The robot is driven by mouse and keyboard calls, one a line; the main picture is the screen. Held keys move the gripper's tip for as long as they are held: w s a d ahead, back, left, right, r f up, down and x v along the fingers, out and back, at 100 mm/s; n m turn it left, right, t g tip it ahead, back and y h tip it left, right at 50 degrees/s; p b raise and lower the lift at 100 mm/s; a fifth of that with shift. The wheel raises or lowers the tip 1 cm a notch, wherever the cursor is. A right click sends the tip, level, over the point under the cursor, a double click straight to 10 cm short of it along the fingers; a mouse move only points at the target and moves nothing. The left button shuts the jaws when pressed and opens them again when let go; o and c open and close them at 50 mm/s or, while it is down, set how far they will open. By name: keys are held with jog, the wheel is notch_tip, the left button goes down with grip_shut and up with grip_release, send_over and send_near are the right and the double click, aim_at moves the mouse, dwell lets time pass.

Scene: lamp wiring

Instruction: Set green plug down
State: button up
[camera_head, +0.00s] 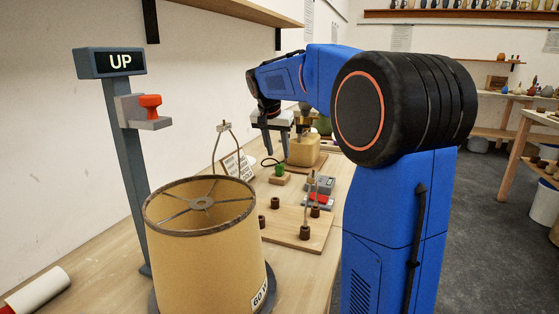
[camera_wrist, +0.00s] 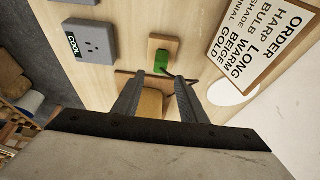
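The green plug (camera_wrist: 161,60) rests on a small wooden block (camera_wrist: 172,43) on the bench. In the head view the green plug (camera_head: 280,170) shows on the same block (camera_head: 279,180), with a dark cord looping off it. My gripper (camera_wrist: 156,77) has its two fingers apart, with nothing held between them. The plug lies just beyond the fingertips in the wrist view, apart from them as far as I can tell. In the head view my gripper (camera_head: 277,153) hangs above and a little left of the plug, fingers down.
A lampshade (camera_head: 205,240) and an UP post (camera_head: 126,170) stand in front. A wooden lamp base (camera_head: 303,151) stands behind. A peg board (camera_head: 285,226) lies nearer.

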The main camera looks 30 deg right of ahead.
jog(key=v, duration=0.6)
jog(key=shift+r, duration=0.25)
jog(key=shift+s+a, duration=0.1)
